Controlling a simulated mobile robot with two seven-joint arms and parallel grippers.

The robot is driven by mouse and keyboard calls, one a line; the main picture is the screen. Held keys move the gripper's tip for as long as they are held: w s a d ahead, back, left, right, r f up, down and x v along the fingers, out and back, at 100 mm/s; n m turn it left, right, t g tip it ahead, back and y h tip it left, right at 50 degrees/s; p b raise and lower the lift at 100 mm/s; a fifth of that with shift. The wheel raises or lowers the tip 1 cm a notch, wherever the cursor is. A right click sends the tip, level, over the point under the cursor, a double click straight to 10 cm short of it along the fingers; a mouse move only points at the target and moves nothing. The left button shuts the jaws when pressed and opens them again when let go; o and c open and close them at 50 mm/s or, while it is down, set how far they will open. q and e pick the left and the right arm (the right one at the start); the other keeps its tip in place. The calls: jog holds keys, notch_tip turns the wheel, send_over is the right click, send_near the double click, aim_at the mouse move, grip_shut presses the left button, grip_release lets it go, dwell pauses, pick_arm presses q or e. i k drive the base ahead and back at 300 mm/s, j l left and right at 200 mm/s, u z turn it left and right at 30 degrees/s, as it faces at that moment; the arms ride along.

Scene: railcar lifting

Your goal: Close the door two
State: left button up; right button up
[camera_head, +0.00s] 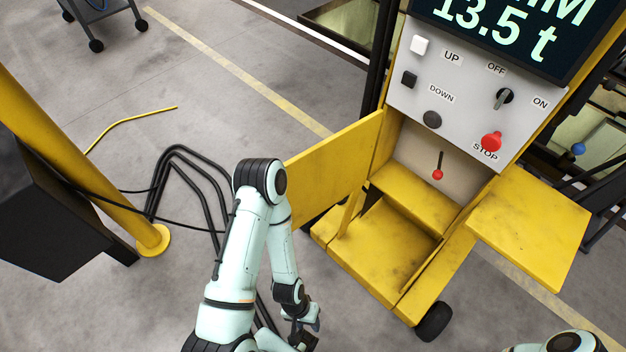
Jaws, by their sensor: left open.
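The yellow cabinet (375,290) under the grey control panel has two yellow doors, both swung open. The left door (335,160) extends to the left of the opening. The right door (530,225) extends to the right of it. I see no number on either, so I cannot tell which is door two. My left gripper (306,328) is open at the bottom of the view, below and left of the cabinet, apart from both doors. It is partly hidden by my left arm. Only a bit of my right arm shows at the bottom right, below the right door; its gripper is out of view.
The control panel (465,85) carries buttons, a switch and a red stop knob (491,141). A small red-tipped lever (438,172) is inside the cabinet. A black wheel (435,321) is under its front corner. A yellow post (100,180) and black cables (190,165) are left.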

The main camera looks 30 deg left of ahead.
aim_at(323, 174)
jog(key=k+j+z, duration=0.2)
jog(key=j, duration=0.15)
jog(key=j+z, duration=0.15)
jog(key=j, duration=0.2)
jog(key=k+j+z, duration=0.2)
jog(key=j+z, duration=0.5)
jog(key=j, duration=0.65)
jog(key=j+z, duration=0.35)
jog(key=j, duration=0.65)
jog(key=j+z, duration=0.3)
jog(key=j, duration=0.7)
